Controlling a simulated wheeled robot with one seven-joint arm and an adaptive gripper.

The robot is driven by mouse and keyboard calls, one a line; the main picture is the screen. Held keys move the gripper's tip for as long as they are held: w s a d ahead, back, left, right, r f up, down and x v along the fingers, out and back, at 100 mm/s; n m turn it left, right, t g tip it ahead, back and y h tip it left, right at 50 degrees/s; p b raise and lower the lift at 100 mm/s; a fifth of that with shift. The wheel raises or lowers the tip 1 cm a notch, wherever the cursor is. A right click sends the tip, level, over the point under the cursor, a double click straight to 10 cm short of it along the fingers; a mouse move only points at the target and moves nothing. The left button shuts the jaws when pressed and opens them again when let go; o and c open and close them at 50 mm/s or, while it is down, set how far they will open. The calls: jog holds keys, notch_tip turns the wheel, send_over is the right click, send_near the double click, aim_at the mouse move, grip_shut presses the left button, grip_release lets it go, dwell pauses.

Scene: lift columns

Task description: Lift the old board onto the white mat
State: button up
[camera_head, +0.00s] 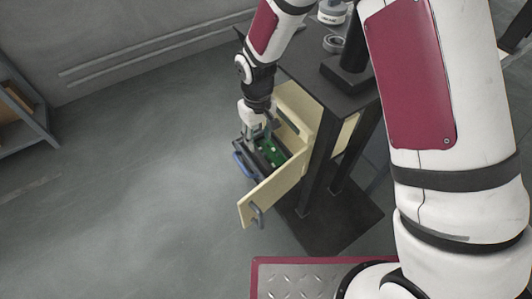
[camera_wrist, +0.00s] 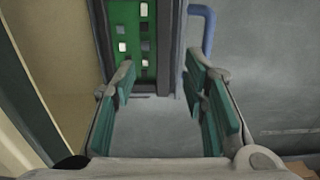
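A green board (camera_wrist: 134,38) with several small pale and dark squares lies between dark grey walls in the wrist view. It also shows as a green patch (camera_head: 273,153) at the pulled-out drawer in the head view. My gripper (camera_wrist: 164,84) is open, its green-padded fingers apart with nothing between them. In the head view my gripper (camera_head: 258,132) points down at the dark holder (camera_head: 250,160) around the board and partly hides it. The board lies ahead of the fingertips in the wrist view; I cannot tell the gap. I cannot make out a white mat.
A cream drawer (camera_head: 270,196) with a dark handle stands open from a black-topped table (camera_head: 300,62). A blue handle (camera_wrist: 207,28) is beside the dark holder. A grey tape-like ring (camera_head: 333,43) lies on the table. The floor to the left is clear up to a shelf (camera_head: 22,110).

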aim_at(257, 153)
jog(key=f, duration=0.5)
jog(key=f+b, duration=0.1)
jog(key=f, duration=0.1)
jog(key=shift+a+f, duration=0.2)
jog(key=shift+a, duration=0.05)
grip_shut()
